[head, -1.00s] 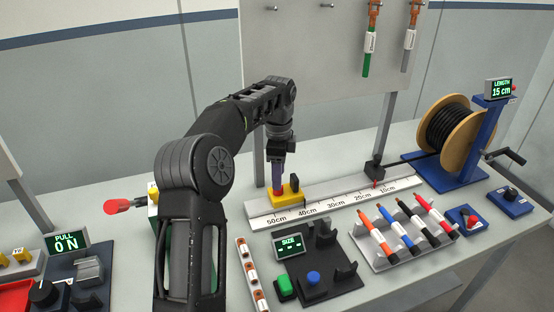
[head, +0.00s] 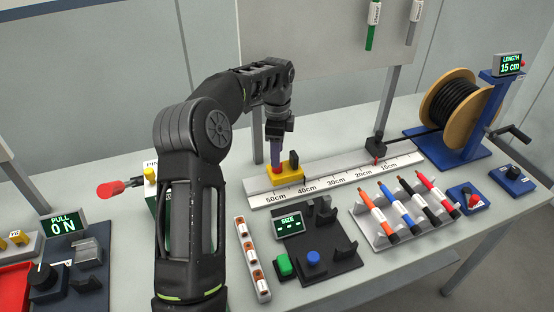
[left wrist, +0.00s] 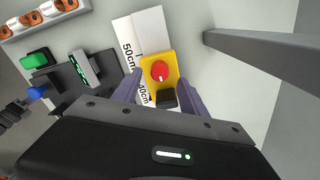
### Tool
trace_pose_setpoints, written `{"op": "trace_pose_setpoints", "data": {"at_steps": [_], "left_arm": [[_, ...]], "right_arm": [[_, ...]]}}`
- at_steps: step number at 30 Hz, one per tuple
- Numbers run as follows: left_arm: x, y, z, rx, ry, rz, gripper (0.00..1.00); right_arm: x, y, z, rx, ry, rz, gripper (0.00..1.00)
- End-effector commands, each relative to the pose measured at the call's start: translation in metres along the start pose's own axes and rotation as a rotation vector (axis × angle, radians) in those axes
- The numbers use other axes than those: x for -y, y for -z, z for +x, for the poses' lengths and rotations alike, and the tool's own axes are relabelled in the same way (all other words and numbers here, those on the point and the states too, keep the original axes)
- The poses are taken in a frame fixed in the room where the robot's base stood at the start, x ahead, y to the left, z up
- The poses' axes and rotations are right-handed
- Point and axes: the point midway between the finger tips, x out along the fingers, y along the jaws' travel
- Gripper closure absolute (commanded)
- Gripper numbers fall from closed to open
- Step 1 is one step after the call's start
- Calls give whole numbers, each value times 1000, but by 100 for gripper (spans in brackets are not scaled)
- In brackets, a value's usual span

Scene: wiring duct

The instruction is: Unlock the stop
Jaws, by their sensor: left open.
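The stop is a yellow block (head: 288,173) on the white ruler rail (head: 340,180), near its 40 cm mark. The left wrist view shows its red round knob (left wrist: 160,71) with a white mark, and a black part beside it. My left gripper (head: 275,160) points down over the knob in the head view. In the left wrist view its two purple fingers (left wrist: 160,90) are open, one on each side of the yellow block's near part. Whether they touch it cannot be told. My right gripper is not in view.
A cable spool (head: 455,108) stands at the right end of the rail, with a LENGTH display reading 15 cm (head: 508,64). A SIZE station (head: 315,250) and a pen rack (head: 405,215) lie in front. A grey post (left wrist: 255,45) stands close to the stop.

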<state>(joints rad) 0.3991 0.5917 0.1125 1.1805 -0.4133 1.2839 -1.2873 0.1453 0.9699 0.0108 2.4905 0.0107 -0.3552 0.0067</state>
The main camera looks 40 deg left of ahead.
Motion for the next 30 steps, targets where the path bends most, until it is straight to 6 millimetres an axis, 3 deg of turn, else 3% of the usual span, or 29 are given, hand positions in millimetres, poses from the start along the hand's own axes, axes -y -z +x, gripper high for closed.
{"op": "trace_pose_setpoints", "data": {"at_steps": [7, 17, 30], "left_arm": [[0, 0, 32, 1, -2, -1, 49], [0, 0, 38, 1, 0, 0, 49], [0, 0, 38, 0, 0, 0, 84]], "right_arm": [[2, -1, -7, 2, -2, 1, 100], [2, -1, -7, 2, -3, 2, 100], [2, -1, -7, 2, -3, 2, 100]]}}
